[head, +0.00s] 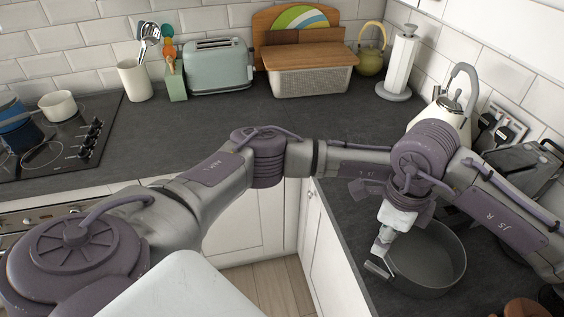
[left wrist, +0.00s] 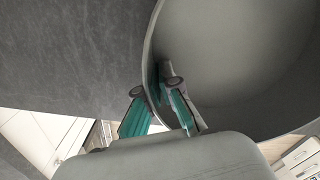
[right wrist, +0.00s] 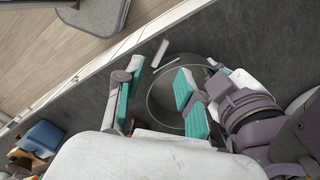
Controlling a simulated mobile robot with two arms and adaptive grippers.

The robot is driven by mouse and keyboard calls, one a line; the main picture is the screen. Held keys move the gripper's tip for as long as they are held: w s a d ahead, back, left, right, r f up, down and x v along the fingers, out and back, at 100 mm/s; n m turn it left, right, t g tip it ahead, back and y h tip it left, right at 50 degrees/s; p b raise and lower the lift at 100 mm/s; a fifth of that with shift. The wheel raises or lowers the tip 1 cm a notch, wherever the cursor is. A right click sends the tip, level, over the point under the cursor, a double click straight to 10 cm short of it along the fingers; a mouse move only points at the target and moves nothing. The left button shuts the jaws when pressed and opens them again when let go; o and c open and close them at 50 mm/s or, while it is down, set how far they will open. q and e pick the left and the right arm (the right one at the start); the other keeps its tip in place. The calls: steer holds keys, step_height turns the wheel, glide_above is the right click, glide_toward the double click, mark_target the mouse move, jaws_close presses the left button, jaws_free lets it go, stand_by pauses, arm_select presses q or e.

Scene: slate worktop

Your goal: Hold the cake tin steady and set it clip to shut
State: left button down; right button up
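The cake tin is a round, deep grey tin (head: 438,248) on the worktop at the right of the head view. In the left wrist view the tin (left wrist: 235,60) fills the upper right. My left gripper (left wrist: 155,90) straddles its wall, one finger outside and one inside, with a gap visible at the inner finger. In the right wrist view my right gripper (right wrist: 158,72) is open and empty, with the tin (right wrist: 160,101) beyond its fingers. A pale bar (right wrist: 160,53), seemingly the clip's lever, sticks out beside the tin. Arms partly hide the hands in the head view.
A white kettle (head: 449,115) and a paper-roll holder (head: 402,62) stand behind the tin. Brown items (head: 525,307) lie near the bottom right. The worktop's edge runs close left of the tin. The back worktop before the toaster (head: 218,66) is clear.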

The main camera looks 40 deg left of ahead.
steer(key=s+a+r+n+g+y, duration=0.1)
steer(key=s+a+n+g+y, duration=0.3)
steer(key=s+y, duration=0.3)
steer(key=s+a+r+n+g+y, duration=0.1)
steer(key=s+a+n+g+y, duration=0.3)
steer(key=s, duration=0.5)
steer(key=a+y, duration=0.2)
steer(key=y, duration=0.1)
steer(key=shift+a+r+n+g, duration=0.2)
steer(key=shift+a+n+g, duration=0.1)
steer(key=shift+a, duration=0.1)
